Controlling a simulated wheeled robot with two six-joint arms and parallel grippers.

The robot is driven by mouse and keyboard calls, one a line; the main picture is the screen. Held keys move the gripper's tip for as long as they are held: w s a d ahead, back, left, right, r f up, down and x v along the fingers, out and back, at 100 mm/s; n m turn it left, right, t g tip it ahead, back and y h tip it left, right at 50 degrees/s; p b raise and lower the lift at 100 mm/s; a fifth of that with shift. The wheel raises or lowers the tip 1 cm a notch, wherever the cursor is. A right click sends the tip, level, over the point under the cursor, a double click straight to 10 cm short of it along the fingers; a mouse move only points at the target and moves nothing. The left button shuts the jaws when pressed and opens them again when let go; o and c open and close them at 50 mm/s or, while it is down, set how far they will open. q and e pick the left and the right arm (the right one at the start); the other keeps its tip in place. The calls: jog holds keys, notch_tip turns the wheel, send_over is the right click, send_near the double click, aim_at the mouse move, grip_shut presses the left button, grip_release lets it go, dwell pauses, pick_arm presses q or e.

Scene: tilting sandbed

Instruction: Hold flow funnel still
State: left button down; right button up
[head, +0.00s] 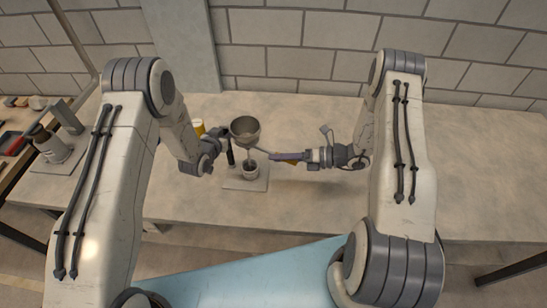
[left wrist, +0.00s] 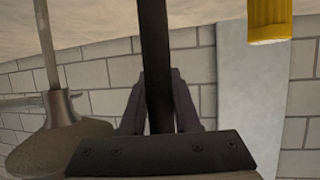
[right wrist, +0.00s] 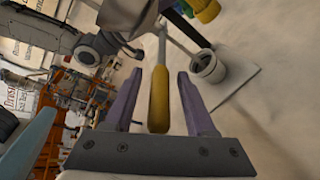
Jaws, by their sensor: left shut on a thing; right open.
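The grey metal funnel (head: 245,128) is bowl-shaped and sits above a small light cup (head: 250,172) on a flat plate (head: 236,184). It also shows at the left of the left wrist view (left wrist: 58,140). My left gripper (head: 224,133) is beside the funnel, shut on a dark upright bar (left wrist: 153,60); I cannot tell how the bar joins the funnel. My right gripper (head: 274,156) is open, right of the cup. In the right wrist view, a yellow handle (right wrist: 158,100) with a pale shaft lies between its spread fingers (right wrist: 157,82); no grip on it shows.
A yellow cylinder (head: 198,127) stands behind my left gripper and shows in the left wrist view (left wrist: 269,20). A grey canister (head: 50,147) stands on a plate at the far left. The right side of the pale table (head: 480,180) is clear.

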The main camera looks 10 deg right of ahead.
jog(key=shift+x, duration=1.1)
grip_shut()
dwell(0.7)
